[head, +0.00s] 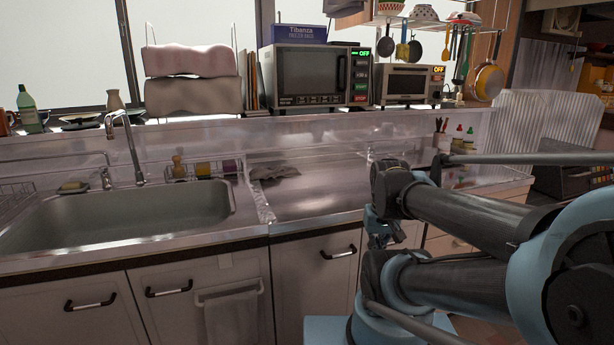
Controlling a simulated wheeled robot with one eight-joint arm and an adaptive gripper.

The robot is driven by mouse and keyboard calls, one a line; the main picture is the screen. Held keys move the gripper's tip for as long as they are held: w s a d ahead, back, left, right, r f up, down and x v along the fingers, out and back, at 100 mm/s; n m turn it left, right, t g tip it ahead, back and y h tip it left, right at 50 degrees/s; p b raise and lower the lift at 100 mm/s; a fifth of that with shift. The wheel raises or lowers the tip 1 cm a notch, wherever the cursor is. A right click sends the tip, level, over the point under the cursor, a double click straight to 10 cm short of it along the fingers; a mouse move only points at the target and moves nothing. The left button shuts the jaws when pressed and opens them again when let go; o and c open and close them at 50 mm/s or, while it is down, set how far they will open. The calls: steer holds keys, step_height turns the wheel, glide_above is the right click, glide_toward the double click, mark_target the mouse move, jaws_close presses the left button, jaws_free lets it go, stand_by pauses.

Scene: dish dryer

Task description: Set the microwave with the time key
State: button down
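The microwave (308,76) stands on the ledge behind the counter, at the upper middle of the head view. Its dark door is shut and a panel on its right side shows a green OFF display (361,53). Small keys (361,75) sit below the display; their labels are too small to read, so I cannot tell which is the time key. My gripper (384,232) seems to hang at the end of my folded arm, low and to the right of the microwave, well apart from it. It is small and partly hidden, so its fingers cannot be made out.
A smaller oven (406,84), its display also showing OFF, stands just right of the microwave. A blue box (299,33) lies on top of the microwave. The sink (120,222) is at left; the counter (315,190) is mostly clear. Utensils and pans hang at upper right.

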mark_target(361, 75)
stand_by(0.4)
steer(key=w+d+r+m+t, duration=0.1)
steer(key=w+d+r+t, duration=0.1)
steer(key=w+r, duration=1.2)
steer(key=w+d+r+t+h, duration=0.1)
steer(key=w+d+r+t, duration=0.2)
steer(key=w+r, duration=1.2)
steer(key=w+d+r+m+t+h, duration=0.1)
steer(key=w+d+r+t, duration=0.2)
steer(key=w+r, duration=1.2)
steer(key=w, duration=0.7)
steer(key=shift+w+d+m, duration=0.15)
steer(key=shift+d+m, duration=0.05)
steer(key=shift+m, duration=0.1)
steer(key=shift+w, duration=0.15)
steer(key=w+a, duration=0.2)
steer(key=w, duration=0.6)
steer(key=shift+a, duration=0.4)
steer(key=shift+w, duration=0.15)
steer(key=shift+w+a, duration=0.15)
steer(key=shift+w, duration=0.05)
